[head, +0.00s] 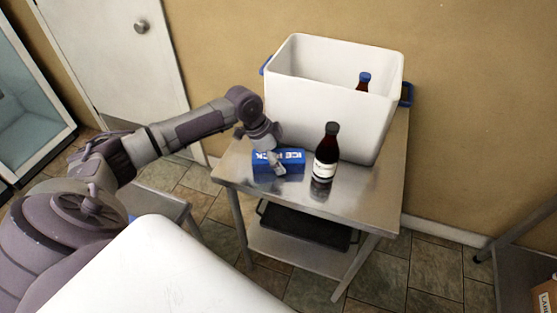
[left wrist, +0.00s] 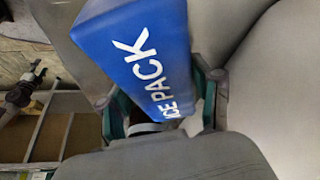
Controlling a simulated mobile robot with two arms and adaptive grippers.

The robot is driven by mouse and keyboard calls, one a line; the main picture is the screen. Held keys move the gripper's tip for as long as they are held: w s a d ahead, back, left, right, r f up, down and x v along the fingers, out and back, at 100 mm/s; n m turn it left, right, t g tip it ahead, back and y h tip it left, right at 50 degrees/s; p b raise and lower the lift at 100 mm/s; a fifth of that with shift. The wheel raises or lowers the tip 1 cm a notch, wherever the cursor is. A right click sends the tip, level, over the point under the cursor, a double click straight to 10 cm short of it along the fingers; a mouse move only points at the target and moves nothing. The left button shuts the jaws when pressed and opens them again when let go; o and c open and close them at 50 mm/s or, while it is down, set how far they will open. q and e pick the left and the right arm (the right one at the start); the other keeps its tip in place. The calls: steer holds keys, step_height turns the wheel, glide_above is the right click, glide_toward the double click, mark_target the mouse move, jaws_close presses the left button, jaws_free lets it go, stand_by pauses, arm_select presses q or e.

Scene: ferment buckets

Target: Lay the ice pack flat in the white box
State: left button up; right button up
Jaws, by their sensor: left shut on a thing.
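The blue ice pack (head: 292,160) with white lettering is at the front left of the steel table. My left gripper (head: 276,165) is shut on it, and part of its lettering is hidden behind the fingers. In the left wrist view the ice pack (left wrist: 140,55) sits between the two fingers (left wrist: 165,105). I cannot tell whether it touches the table top. The white box (head: 325,115) stands open behind it on the same table, with blue handles. A dark bottle with a blue cap (head: 363,82) shows inside the box. My right gripper is not in view.
A dark bottle with a white label (head: 326,155) stands on the steel table (head: 350,190), right of the ice pack and in front of the box. A black tray (head: 305,228) lies on the lower shelf. A cardboard box (head: 545,297) is at the far right.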

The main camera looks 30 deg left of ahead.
arm_select(q)
steer(key=shift+r, duration=0.1)
steer(key=shift+c, duration=1.1)
